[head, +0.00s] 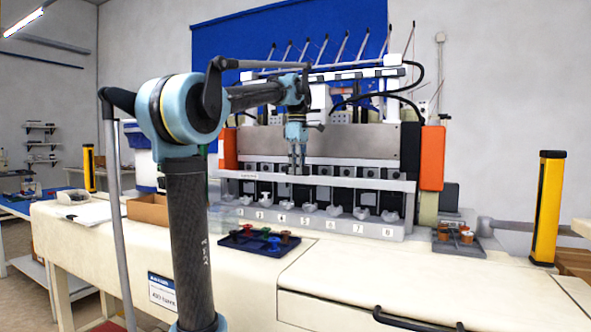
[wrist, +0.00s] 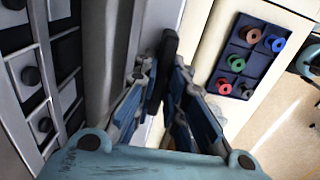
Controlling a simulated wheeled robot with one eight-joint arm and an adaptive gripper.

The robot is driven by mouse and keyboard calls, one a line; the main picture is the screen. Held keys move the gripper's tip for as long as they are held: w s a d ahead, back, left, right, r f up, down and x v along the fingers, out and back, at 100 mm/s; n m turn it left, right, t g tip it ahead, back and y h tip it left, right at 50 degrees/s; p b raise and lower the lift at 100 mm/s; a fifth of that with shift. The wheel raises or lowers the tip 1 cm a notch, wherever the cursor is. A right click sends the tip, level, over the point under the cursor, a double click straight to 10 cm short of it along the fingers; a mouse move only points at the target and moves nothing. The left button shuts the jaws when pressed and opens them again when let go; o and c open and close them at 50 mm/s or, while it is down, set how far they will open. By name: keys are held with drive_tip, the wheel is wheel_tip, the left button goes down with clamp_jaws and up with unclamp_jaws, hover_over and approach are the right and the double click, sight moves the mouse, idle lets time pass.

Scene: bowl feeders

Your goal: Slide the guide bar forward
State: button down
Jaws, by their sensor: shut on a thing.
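The guide bar (head: 360,182) is a long pale grey bar running left to right across the front of the machine, above the numbered row of stations. My gripper (head: 298,172) reaches down to it left of its middle. In the wrist view my gripper (wrist: 162,78) has its two blue-grey fingers closed around an upright dark piece (wrist: 168,48), which appears to be a grip on the guide bar. A pale bar surface (wrist: 160,18) shows beside it. The fingers hide the lower part of this dark piece.
A dark tray (head: 258,250) with several coloured spools lies on the cream table in front of the machine. Another tray (head: 470,250) with copper-coloured spools is at the right. Yellow posts (head: 547,205) stand at the sides.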

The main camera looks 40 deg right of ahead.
drive_tip(key=shift+s+a, duration=0.15)
drive_tip(key=shift+a, duration=0.1)
drive_tip(key=c, duration=1.6)
unclamp_jaws()
drive_tip(key=shift+a, duration=0.15)
drive_tip(key=shift+c, duration=0.2)
drive_tip(key=shift+r, duration=0.6)
wheel_tip(320, 180, up, 11)
drive_tip(key=shift+f, duration=0.15)
